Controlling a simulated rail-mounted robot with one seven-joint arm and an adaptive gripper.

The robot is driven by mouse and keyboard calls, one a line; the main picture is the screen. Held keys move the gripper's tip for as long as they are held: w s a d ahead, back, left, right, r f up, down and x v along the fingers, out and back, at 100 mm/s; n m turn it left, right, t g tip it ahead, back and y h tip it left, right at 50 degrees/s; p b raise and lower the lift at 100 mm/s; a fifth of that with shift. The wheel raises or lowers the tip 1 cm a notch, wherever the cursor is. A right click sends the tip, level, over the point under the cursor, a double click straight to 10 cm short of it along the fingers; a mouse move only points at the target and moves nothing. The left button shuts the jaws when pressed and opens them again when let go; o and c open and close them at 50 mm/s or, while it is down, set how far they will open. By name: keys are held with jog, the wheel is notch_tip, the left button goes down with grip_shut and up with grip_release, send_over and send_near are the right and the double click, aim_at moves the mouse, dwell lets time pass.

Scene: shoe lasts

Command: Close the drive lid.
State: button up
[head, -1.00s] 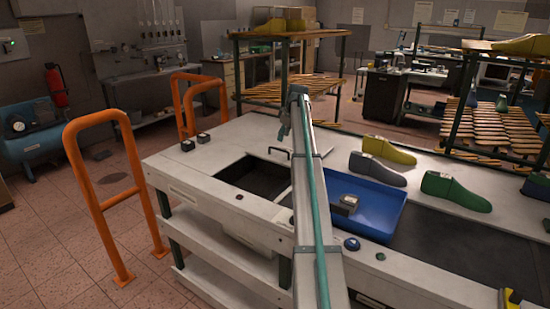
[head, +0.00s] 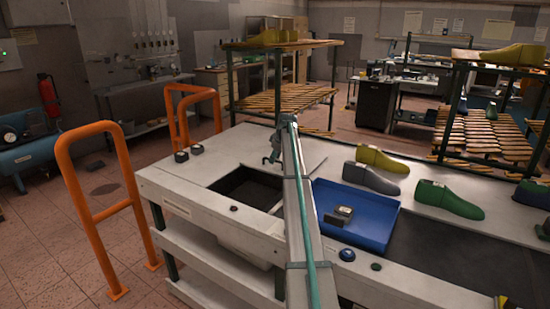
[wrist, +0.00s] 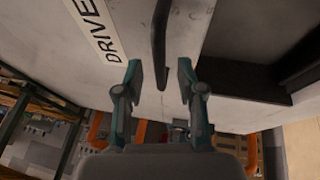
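The drive lid (wrist: 190,30) is a pale panel with a "DRIVE" label (wrist: 97,30) and a black bar handle (wrist: 160,40). The dark, uncovered opening (head: 247,187) lies in the bench top at its front left; my arm hides part of the lid area in the head view. My gripper (wrist: 160,78) is open, with one finger on each side of the handle's near end in the wrist view. I cannot tell whether the fingers touch it. In the head view my gripper (head: 270,155) is low over the bench, just behind the opening.
A blue tray (head: 385,215) holding a small box (head: 340,214) stands right of my arm. Several shoe lasts, including a green one (head: 448,198), line the bench. Orange rails (head: 92,205) stand left of the bench.

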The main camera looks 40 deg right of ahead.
jog(key=shift+f, duration=0.1)
grip_shut()
dwell(0.4)
jog(key=s+a, duration=0.4)
jog(key=a, duration=0.7)
jog(key=s+a, duration=0.4)
jog(key=a, duration=0.8)
jog(key=shift+s, duration=0.2)
grip_release()
jog(key=shift+a, duration=0.1)
